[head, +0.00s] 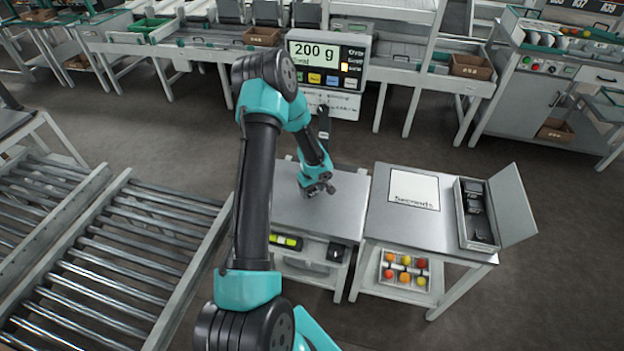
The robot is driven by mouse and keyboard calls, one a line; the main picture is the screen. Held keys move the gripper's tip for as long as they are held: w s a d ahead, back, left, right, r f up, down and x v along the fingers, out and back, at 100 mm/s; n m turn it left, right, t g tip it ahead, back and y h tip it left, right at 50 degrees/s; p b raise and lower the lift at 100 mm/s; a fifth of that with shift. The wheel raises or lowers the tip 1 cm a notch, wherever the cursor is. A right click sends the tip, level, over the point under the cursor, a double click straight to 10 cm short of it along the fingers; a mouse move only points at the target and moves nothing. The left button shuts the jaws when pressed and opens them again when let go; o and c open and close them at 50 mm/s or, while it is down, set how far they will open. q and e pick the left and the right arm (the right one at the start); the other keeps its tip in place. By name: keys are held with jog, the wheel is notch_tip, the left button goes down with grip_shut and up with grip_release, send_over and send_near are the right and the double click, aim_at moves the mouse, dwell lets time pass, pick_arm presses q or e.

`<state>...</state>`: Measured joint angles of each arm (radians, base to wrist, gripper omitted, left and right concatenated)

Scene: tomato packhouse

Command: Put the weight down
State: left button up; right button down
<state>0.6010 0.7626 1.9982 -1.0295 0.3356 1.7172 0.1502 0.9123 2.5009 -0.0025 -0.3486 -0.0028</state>
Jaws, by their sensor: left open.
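My left gripper (319,190) is open, low over the metal top of the middle stand (285,205). The arm reaches in across the picture, and its links cover part of the stand. I cannot make out a separate weight at the fingertips; the grey shapes there are too small to tell apart. The scale display (327,62) behind the stand reads 200 g. An open case (462,218) with dark pieces in it lies on the right table; I cannot tell whether these are weights. My right gripper is not in view.
The right table (385,222) carries a white sheet marked Seconds (414,189). A tray of red, orange and yellow tomatoes (383,282) sits on its lower shelf. Roller conveyors (110,255) fill the left. A gap separates the middle stand from the right table.

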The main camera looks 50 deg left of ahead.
aim_at(312, 190)
pick_arm(q)
notch_tip(312, 190, up, 12)
dwell(0.5)
jog(key=shift+f, duration=0.1)
dwell(0.4)
